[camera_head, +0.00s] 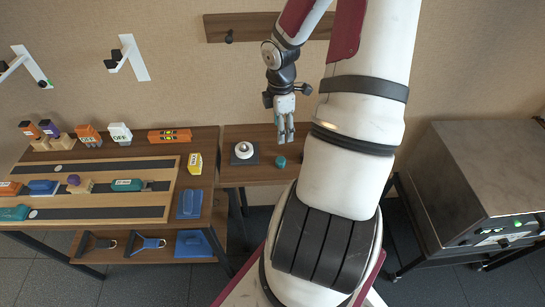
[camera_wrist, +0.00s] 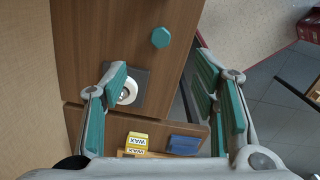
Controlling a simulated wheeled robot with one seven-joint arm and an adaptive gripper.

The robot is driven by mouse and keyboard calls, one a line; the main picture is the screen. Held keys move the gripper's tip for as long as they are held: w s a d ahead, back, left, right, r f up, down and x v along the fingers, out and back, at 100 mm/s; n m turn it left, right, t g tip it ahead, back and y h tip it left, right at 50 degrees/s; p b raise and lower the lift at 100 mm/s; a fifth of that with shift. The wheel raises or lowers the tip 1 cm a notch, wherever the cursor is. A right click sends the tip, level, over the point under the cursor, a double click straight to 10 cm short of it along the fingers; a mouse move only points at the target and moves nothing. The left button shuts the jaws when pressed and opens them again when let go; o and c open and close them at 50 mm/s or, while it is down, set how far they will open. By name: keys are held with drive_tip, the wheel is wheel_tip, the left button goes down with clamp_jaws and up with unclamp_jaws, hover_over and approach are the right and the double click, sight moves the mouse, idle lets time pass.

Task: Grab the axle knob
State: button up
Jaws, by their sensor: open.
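A small teal six-sided knob (camera_head: 280,162), which looks like the axle knob, lies on the small wooden side table (camera_head: 256,174). In the wrist view the teal knob (camera_wrist: 161,37) is on the brown wood, beyond the space between my fingers. My gripper (camera_head: 286,135) hangs above the table, fingers pointing down, just above the knob in the head view. In the wrist view my gripper (camera_wrist: 162,78) is open, with its teal-padded fingers spread and nothing between them.
A white round part on a dark square base (camera_head: 243,152) sits left of the knob. A yellow WAX box (camera_head: 195,163) and a blue tray (camera_head: 190,203) are on the larger workbench at left. A grey metal machine (camera_head: 480,175) stands at right.

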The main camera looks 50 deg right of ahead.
sight(280, 160)
wheel_tip(280, 160, down, 15)
drive_tip(key=b, duration=0.3)
idle(0.5)
drive_tip(key=c, duration=1.2)
